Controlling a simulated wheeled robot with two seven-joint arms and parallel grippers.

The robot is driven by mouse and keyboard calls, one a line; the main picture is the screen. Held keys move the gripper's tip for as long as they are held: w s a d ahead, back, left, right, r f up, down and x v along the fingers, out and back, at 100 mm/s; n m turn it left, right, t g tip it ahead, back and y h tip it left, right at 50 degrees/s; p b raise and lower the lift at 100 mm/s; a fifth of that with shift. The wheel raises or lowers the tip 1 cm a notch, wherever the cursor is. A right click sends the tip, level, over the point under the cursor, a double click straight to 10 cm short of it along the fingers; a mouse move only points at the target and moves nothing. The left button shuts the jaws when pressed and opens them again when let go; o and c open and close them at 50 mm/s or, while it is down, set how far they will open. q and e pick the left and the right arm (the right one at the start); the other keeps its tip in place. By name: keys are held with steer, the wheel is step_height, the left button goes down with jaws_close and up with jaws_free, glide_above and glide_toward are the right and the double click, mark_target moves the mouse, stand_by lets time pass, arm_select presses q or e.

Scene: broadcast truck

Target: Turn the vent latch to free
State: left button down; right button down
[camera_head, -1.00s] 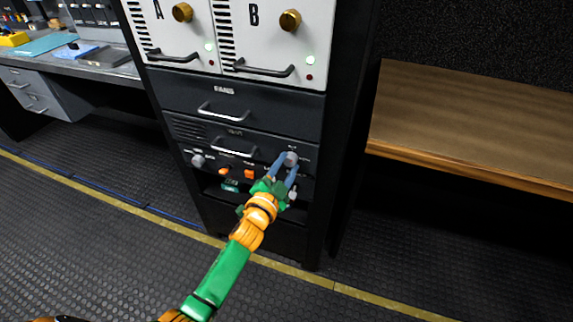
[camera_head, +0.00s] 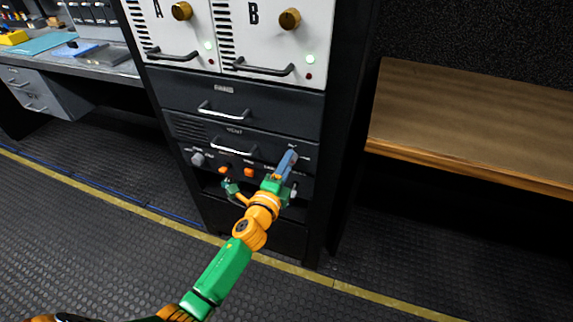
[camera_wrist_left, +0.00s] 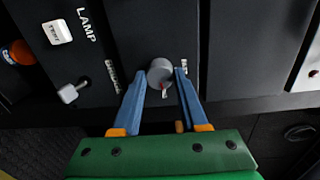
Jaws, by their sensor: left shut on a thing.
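The latch is a round grey knob with a red mark (camera_wrist_left: 159,70), on the dark panel low in the rack. It sits between the blue fingertips of my left gripper (camera_wrist_left: 163,78) in the left wrist view. The gripper is shut on the knob, and the red mark points toward the gripper's palm. In the head view my left gripper (camera_head: 288,160) reaches the right end of the panel, its fingers nearly in line and mostly hiding the knob. The small labels beside the knob are too small to read surely. My right gripper is not in view.
An orange button (camera_head: 249,172) and another grey knob (camera_head: 197,159) sit left on the same panel. The VENT drawer handle (camera_head: 233,148) is above. A wooden bench (camera_head: 470,125) stands right.

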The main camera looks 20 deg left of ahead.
arm_select(q)
steer(key=shift+m, duration=0.7)
steer(key=shift+c, duration=2.2)
jaws_free()
steer(key=s, duration=0.7)
steer(key=shift+r+p, duration=0.15)
steer(key=shift+p, duration=0.2)
steer(key=shift+a, duration=0.1)
